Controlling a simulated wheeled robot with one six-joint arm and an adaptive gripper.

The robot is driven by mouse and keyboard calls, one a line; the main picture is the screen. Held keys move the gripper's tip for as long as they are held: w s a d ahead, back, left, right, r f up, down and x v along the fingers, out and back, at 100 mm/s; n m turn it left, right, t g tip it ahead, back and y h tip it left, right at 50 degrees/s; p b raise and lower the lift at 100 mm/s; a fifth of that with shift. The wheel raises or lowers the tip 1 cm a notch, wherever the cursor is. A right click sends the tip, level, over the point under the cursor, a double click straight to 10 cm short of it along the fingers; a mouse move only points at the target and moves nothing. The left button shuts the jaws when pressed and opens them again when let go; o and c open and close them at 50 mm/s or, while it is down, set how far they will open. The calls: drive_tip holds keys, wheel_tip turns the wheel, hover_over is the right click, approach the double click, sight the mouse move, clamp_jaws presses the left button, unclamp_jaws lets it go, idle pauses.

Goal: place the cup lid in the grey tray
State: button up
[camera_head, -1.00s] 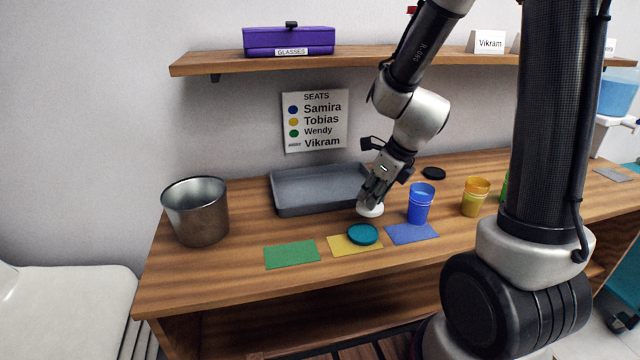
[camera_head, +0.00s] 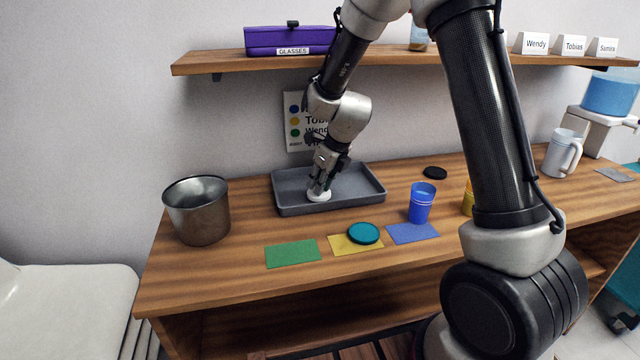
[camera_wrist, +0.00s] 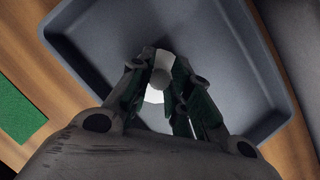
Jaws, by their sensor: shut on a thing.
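My gripper (camera_head: 321,190) is shut on a white cup lid (camera_head: 319,197), holding it by a small knob on top. The lid is over the front left part of the grey tray (camera_head: 372,187). I cannot tell whether it touches the tray floor. In the wrist view the white lid (camera_wrist: 155,94) shows between my fingers, with the bare floor of the tray (camera_wrist: 215,40) around it. Part of the lid is hidden by my fingers. No other thing shows in the tray.
A metal bucket (camera_head: 198,212) stands left of the tray. In front are a green mat (camera_head: 292,253), a teal lid (camera_head: 363,233) on a yellow mat (camera_head: 343,246), and a blue cup (camera_head: 421,204) at a blue mat (camera_head: 414,234). A black lid (camera_head: 435,172) lies right. The shelf (camera_head: 215,64) is above.

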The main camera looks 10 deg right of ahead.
drive_tip(key=shift+f, duration=0.3)
drive_tip(key=o, duration=0.8)
drive_tip(key=shift+c, duration=0.2)
drive_tip(key=s+d+r+n, duration=0.4)
drive_tip(key=s+r, duration=0.2)
drive_tip(key=r, duration=0.3)
drive_tip(key=s+d+r+n, duration=0.4)
drive_tip(key=s+r, duration=0.1)
drive_tip(key=r, duration=0.3)
drive_tip(key=s+d+r+n+h, duration=0.1)
drive_tip(key=s+d+n, duration=0.3)
drive_tip(key=s+n, duration=0.6)
drive_tip(key=s+d+r+n+h, duration=0.1)
drive_tip(key=s+d+r+n, duration=0.2)
drive_tip(key=s+n, duration=0.7)
drive_tip(key=shift+s+d+n+t+h, duration=0.35)
drive_tip(key=shift+s+d, duration=0.55)
drive_tip(key=shift+d, duration=0.3)
